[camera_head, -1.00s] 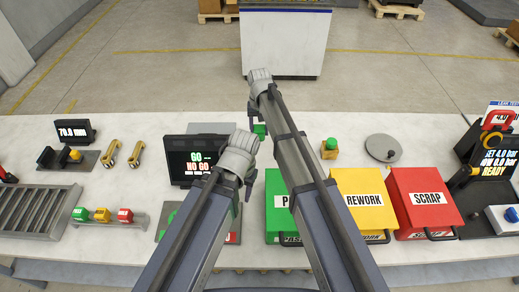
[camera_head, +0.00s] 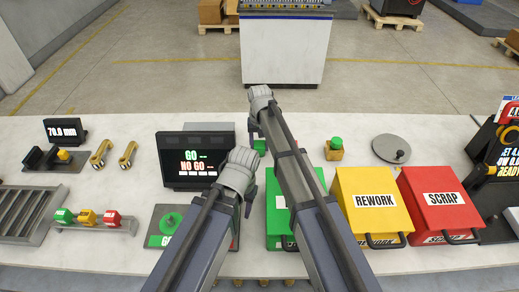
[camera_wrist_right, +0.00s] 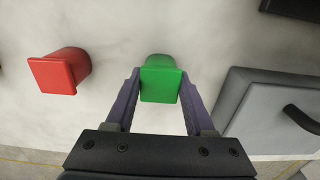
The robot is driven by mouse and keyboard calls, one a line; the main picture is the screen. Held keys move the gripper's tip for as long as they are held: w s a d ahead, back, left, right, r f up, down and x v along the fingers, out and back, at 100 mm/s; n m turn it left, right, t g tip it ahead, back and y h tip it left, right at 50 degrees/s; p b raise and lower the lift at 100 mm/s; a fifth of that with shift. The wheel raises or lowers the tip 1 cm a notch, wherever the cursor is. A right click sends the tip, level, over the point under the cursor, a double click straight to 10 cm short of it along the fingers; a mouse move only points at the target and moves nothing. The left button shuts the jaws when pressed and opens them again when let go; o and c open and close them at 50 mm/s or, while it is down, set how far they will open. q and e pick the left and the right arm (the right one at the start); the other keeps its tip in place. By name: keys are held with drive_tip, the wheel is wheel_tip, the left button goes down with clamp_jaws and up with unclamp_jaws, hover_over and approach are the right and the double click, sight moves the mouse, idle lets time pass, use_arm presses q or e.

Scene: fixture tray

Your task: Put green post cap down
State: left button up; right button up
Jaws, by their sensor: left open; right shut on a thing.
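The green post cap (camera_wrist_right: 161,80) is between the fingers of my right gripper (camera_wrist_right: 162,100) in the right wrist view. In the head view the green cap (camera_head: 260,146) shows partly below my right gripper (camera_head: 255,128), over the back of the white table. I cannot tell whether its base touches the table. My left gripper (camera_head: 250,196) is open and empty, in front of the display and nearer to me than the right one.
A red block (camera_wrist_right: 60,71) stands beside the held cap in the wrist view, with a grey box (camera_wrist_right: 265,110) on the other side. A black GO/NO GO display (camera_head: 195,160), a green-topped brass piece (camera_head: 334,149), and yellow (camera_head: 375,205) and red (camera_head: 438,200) bins stand nearby.

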sight(260, 144)
use_arm(q)
drive_tip(key=shift+r, duration=0.1)
use_arm(e)
drive_tip(key=shift+r, duration=0.1)
use_arm(q)
drive_tip(key=shift+f, duration=0.25)
use_arm(e)
drive_tip(key=shift+f, duration=0.25)
use_arm(q)
drive_tip(key=shift+r, duration=0.1)
use_arm(e)
drive_tip(key=o, duration=1.3)
drive_tip(key=shift+r, duration=0.1)
use_arm(q)
wheel_tip(260, 144, up, 12)
drive_tip(key=p, duration=1.2)
drive_tip(key=shift+r, duration=0.2)
use_arm(e)
wheel_tip(260, 144, up, 12)
drive_tip(key=shift+r, duration=0.15)
